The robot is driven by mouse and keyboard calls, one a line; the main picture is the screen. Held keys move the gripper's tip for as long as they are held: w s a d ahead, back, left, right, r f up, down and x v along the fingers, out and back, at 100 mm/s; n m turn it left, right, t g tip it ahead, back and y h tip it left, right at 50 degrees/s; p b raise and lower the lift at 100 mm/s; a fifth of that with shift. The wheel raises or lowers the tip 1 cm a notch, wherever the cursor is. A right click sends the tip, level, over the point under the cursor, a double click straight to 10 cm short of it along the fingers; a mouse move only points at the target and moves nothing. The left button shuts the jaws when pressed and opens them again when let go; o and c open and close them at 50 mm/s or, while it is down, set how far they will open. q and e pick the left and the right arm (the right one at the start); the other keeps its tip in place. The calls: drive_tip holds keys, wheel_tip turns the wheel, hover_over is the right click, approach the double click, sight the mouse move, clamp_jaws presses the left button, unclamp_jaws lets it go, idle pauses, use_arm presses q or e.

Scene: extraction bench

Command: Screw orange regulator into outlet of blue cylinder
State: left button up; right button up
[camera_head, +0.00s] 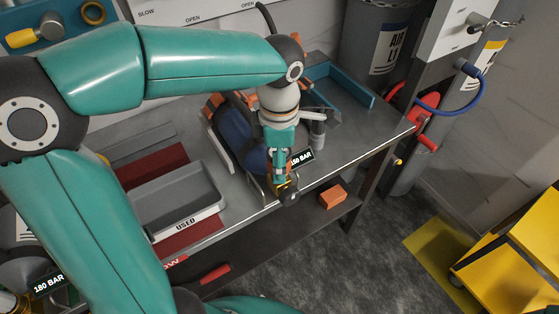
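The blue cylinder (233,137) lies on its side on the metal bench, partly hidden behind my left arm and gripper. My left gripper (281,178) points down at the cylinder's near end, by the bench's front edge. Its fingers are closed around a small orange part with a dark round end, which looks like the orange regulator (286,187). The fingers and arm hide the outlet, so I cannot tell whether regulator and outlet touch. A "150 BAR" tag (302,157) shows just right of the fingers. My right gripper is not in view.
A grey tray marked USED (185,224) sits left of the cylinder on a red mat (150,166). A blue tray (345,92) is at the back right. An orange block (332,196) lies on the lower shelf. A yellow cart (515,255) stands at right.

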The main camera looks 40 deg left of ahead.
use_arm(q)
drive_tip(key=c, duration=1)
drive_tip(key=m+p, duration=0.1)
drive_tip(key=m, duration=0.5)
drive_tip(key=shift+c, duration=0.3)
drive_tip(key=m, duration=0.6)
drive_tip(key=shift+p, duration=0.4)
drive_tip(key=m, duration=0.4)
drive_tip(key=shift+p, duration=0.35)
drive_tip(key=m, duration=0.3)
drive_tip(key=shift+m+p, duration=0.3)
drive_tip(key=m+p, duration=0.1)
drive_tip(key=m, duration=0.3)
drive_tip(key=shift+m, duration=0.3)
drive_tip(key=m, duration=0.3)
drive_tip(key=shift+f, duration=0.15)
